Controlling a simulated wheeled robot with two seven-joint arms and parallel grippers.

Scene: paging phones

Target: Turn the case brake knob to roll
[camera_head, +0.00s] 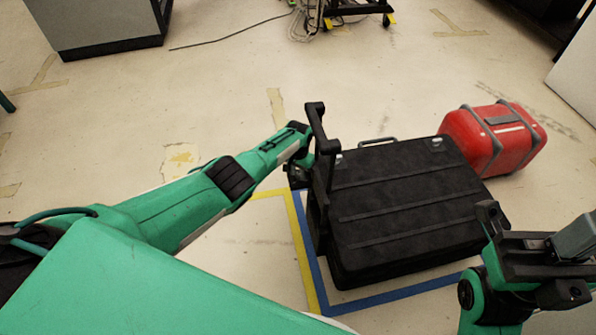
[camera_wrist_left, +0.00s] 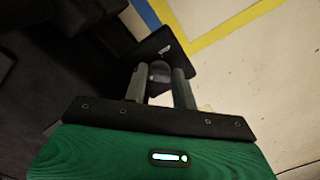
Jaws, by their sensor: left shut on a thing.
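The black ribbed case (camera_head: 405,195) lies on the floor inside blue and yellow tape, with an upright black handle frame (camera_head: 318,140) at its left side. The knob sits in front of a black plate (camera_wrist_left: 150,50) with a small white mark. Which setting the knob points to cannot be read. Parts of my right arm show at the lower right, apart from the knob.
A red case (camera_head: 495,140) with grey bands lies beyond the black case, to the right. A grey cabinet (camera_head: 100,25) stands at the upper left. A cable (camera_head: 230,35) and a wheeled stand (camera_head: 345,10) are at the top. The floor left of the case is mostly clear.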

